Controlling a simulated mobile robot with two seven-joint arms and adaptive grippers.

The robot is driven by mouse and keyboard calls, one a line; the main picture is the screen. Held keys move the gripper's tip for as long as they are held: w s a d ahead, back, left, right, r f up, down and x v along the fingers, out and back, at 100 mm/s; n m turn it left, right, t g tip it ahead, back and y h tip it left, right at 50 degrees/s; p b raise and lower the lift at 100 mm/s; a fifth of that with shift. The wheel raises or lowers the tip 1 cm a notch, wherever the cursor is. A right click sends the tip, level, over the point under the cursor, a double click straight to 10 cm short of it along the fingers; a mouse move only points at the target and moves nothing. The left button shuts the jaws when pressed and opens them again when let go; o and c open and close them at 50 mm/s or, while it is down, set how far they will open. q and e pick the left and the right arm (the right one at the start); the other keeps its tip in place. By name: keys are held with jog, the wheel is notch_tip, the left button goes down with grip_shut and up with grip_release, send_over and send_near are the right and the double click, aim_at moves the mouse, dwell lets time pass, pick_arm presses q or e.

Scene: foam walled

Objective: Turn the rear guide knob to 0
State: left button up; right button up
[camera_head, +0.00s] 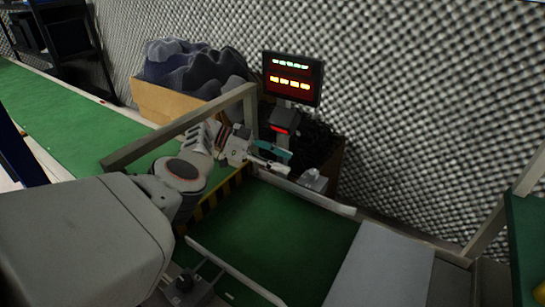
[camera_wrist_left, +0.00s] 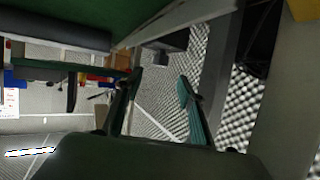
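The rear guide knob unit (camera_head: 313,181) is a small light grey block at the far guide rail (camera_head: 300,193) of the green belt in the head view. Its dial marks are too small to read. My left gripper (camera_head: 279,159) is just left of and above it, apart from it. In the left wrist view the two teal-lined fingers of my left gripper (camera_wrist_left: 158,98) stand wide apart with nothing between them. A grey box-like part (camera_wrist_left: 142,68) under the green belt shows beyond them; I cannot tell whether it is the knob unit. My right gripper is not in view.
A front knob box (camera_head: 187,285) sits by the near rail. A lit display (camera_head: 292,78) stands behind my left gripper, beside a carton of dark foam (camera_head: 165,104). A grey frame bar (camera_head: 180,128) crosses near my left arm. The green belt (camera_head: 275,240) is bare.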

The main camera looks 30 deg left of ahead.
pick_arm(q)
jog(key=shift+v, duration=1.55)
jog(key=shift+d, duration=0.1)
